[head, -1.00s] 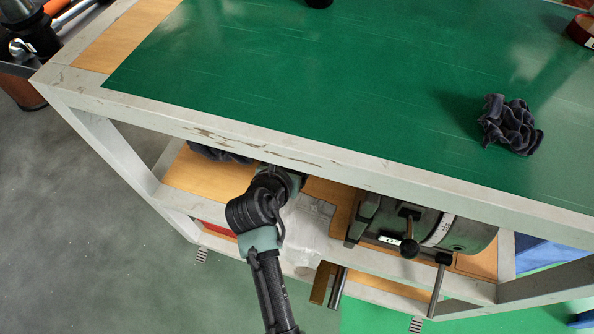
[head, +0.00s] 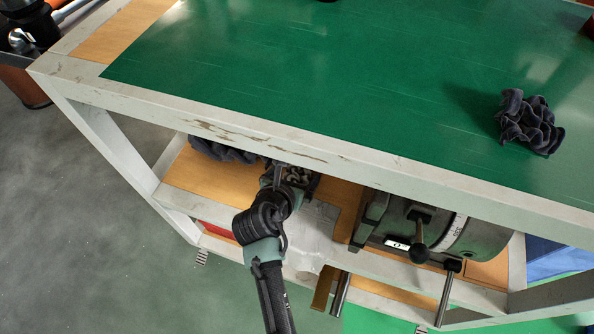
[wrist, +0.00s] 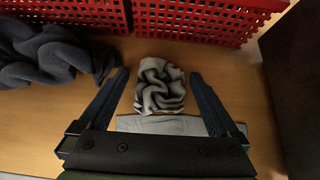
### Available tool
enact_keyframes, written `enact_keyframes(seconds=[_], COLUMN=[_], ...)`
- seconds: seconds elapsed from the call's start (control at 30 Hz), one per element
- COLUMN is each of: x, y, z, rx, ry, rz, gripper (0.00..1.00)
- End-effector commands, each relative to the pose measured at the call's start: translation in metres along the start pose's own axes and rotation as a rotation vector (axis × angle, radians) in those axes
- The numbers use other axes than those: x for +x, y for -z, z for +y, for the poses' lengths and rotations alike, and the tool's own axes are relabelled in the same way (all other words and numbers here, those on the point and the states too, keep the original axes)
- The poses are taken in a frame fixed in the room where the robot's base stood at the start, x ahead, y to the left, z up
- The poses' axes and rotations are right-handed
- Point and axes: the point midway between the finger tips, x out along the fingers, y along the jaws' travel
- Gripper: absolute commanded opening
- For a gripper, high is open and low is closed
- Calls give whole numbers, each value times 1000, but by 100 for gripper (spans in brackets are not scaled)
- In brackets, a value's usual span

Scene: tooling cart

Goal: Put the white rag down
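The white rag (wrist: 160,86), crumpled and streaked with dark grey, lies on the wooden lower shelf (wrist: 105,110) in the wrist view. My gripper (wrist: 159,76) is open, with one finger on each side of the rag and a visible gap to each. My fingers are mostly hidden there.
A dark rag (wrist: 45,58) lies left of my gripper on the shelf. Red perforated bins (wrist: 200,20) stand behind. A flat grey piece (wrist: 160,125) lies nearer. A grey-green machine (head: 440,228) stands to the right. The cart's front beam (head: 230,130) runs above my arm.

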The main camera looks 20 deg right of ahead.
Motion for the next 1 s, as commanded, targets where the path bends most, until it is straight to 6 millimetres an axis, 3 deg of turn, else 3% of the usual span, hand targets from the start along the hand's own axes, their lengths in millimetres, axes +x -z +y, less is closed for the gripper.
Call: enact_keyframes(seconds=[0.43, 0.8, 1.0], x=[-4, -83, -114], y=[-7, -10, -8], z=[-2, -1, -1], rx=[1, -3, -2], ry=[4, 1, 2], rz=[-1, -1, -1], gripper=[100, 100, 100])
